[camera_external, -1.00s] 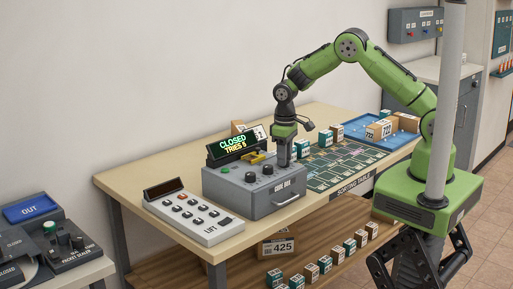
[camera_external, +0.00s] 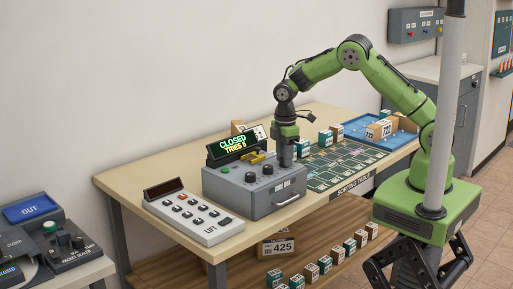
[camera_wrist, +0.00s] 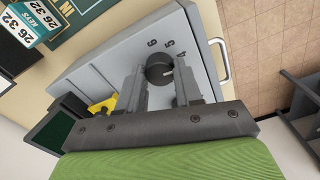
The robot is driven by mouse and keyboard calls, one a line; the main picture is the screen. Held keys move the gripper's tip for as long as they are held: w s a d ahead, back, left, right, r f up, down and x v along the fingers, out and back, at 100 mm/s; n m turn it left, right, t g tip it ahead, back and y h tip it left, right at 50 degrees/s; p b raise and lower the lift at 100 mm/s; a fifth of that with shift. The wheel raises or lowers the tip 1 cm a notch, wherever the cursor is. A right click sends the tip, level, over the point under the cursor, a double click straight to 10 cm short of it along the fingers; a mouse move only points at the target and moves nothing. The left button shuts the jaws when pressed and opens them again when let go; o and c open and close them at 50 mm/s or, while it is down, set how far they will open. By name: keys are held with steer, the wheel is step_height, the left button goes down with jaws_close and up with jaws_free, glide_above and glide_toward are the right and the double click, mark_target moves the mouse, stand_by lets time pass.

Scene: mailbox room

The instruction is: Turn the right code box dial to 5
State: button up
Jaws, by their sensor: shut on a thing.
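The grey code box (camera_external: 232,192) stands on the sorting table, and its display (camera_external: 236,145) reads CLOSED, TRIES 5. My gripper (camera_external: 286,163) points down onto the right end of the box top and hides the right dial in the external view. In the wrist view my gripper (camera_wrist: 160,78) has one finger on each side of the dark round right dial (camera_wrist: 159,68) and is shut on it. The numbers 6, 5 and 4 show beside the dial. A small light mark shows on the dial's 5-and-4 side; its exact setting is hard to tell.
Two more dark dials (camera_external: 258,173) and a green button (camera_external: 225,170) are on the box top, with a yellow part (camera_external: 257,157) behind. A keypad labelled LIFT (camera_external: 194,212) stands left of the box. Small boxes (camera_external: 326,137) and a green mat (camera_external: 340,165) lie to the right.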

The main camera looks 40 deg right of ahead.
steer(key=n+b, duration=0.1)
steer(key=n, duration=0.3)
steer(key=shift+n, duration=0.3)
steer(key=shift+n+b, duration=0.75)
steer(key=shift+n, duration=1.55)
steer(key=shift+r, duration=0.1)
steer(key=o, duration=1)
steer(key=shift+o, duration=0.2)
step_height(320, 180, up, 16)
steer(key=p, duration=0.2)
steer(key=shift+p, duration=0.3)
steer(key=shift+f, duration=0.2)
